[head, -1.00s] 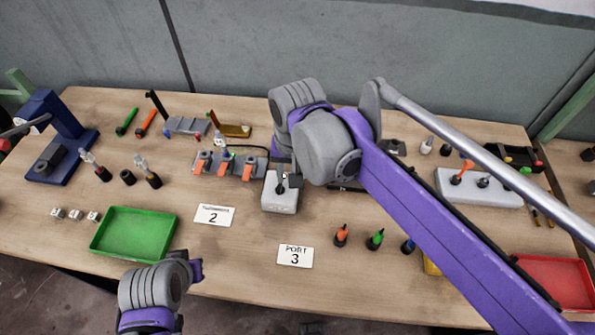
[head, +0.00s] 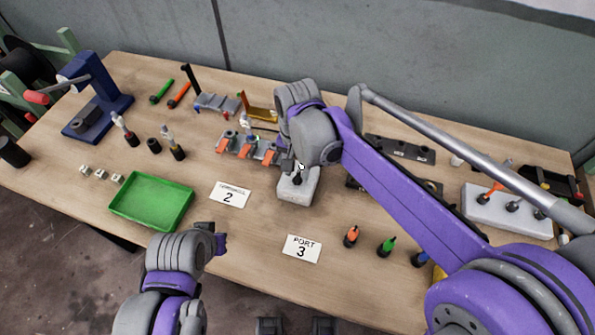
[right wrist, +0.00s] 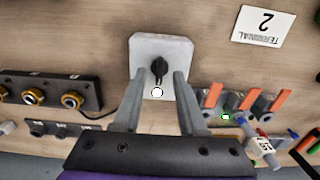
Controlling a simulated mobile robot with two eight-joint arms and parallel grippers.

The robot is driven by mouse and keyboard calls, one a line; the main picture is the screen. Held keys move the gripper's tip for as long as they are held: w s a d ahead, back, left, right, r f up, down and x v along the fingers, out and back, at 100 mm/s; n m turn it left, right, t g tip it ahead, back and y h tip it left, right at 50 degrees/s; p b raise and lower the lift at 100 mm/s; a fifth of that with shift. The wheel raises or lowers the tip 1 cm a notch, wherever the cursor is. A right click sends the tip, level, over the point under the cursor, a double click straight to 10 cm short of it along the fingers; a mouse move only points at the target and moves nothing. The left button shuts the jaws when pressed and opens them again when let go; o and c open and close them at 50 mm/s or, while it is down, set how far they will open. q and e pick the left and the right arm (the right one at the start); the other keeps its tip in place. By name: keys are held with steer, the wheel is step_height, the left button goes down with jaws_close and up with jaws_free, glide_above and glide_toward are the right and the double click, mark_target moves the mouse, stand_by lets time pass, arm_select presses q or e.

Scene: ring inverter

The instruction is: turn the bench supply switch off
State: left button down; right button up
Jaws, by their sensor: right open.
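The bench supply switch is a pale grey box with a black knob. The box (head: 296,196) stands mid-table in the head view, partly covered by my right gripper (head: 291,165). In the right wrist view the box (right wrist: 142,48) lies straight ahead, with its knob (right wrist: 158,66) between and just beyond the fingertips. My right gripper (right wrist: 157,76) is open and empty, one finger toward each side of the knob. I cannot tell whether it touches. A small white round spot (right wrist: 157,92) shows below the knob. My left gripper (head: 221,241) hangs before the table's front edge; its jaws are unclear.
Orange-lever terminals (head: 246,147) stand close left of the box. A card marked 2 (head: 230,196) and a card marked PORT 3 (head: 302,249) lie in front. A green tray (head: 152,201) is at left. A black socket strip (right wrist: 52,93) is beside the box.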

steer(key=shift+f, duration=0.7)
jaws_close()
